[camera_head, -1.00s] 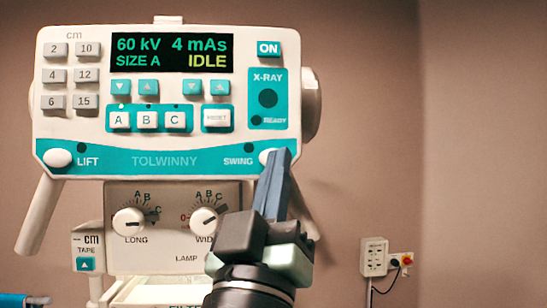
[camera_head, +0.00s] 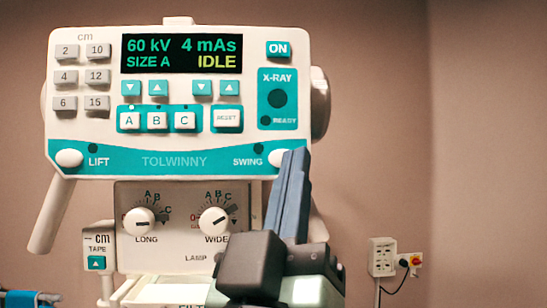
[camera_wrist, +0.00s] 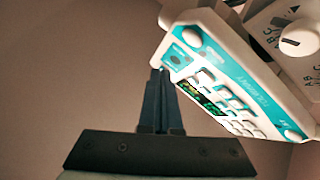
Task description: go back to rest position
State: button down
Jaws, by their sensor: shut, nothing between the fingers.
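My gripper (camera_head: 293,158) stands upright in front of the lower right of the X-ray control panel (camera_head: 180,161) in the head view. Its dark blue-grey fingers are together with nothing between them. The tips overlap the panel's lower edge near the SWING knob (camera_head: 278,157). In the wrist view the shut fingers of my gripper (camera_wrist: 158,72) point toward the panel (camera_wrist: 217,62), which appears tilted at upper right. The tips lie beside the panel's corner; I cannot tell whether they touch it. The display (camera_head: 181,53) reads 60 kV, 4 mAs, SIZE A, IDLE.
Below the panel is a lamp box with LONG (camera_head: 139,221) and WIDE (camera_head: 216,221) dials. A tape unit (camera_head: 97,249) is at its left. The space right of the panel looks free.

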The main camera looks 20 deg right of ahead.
dwell(0.5)
jog(key=s+a+f+n+t+y+b, duration=0.1)
jog(key=a+t+y+b, duration=0.1)
jog(key=a+y, duration=0.4)
jog(key=s+a+f+n+t+y+b, duration=0.2)
jog(key=a+t+y+b, duration=0.1)
jog(key=a+y, duration=0.4)
jog(key=shift+s+a+f+y, duration=0.15)
jog(key=shift+a+f+y, duration=0.1)
jog(key=shift+y, duration=0.65)
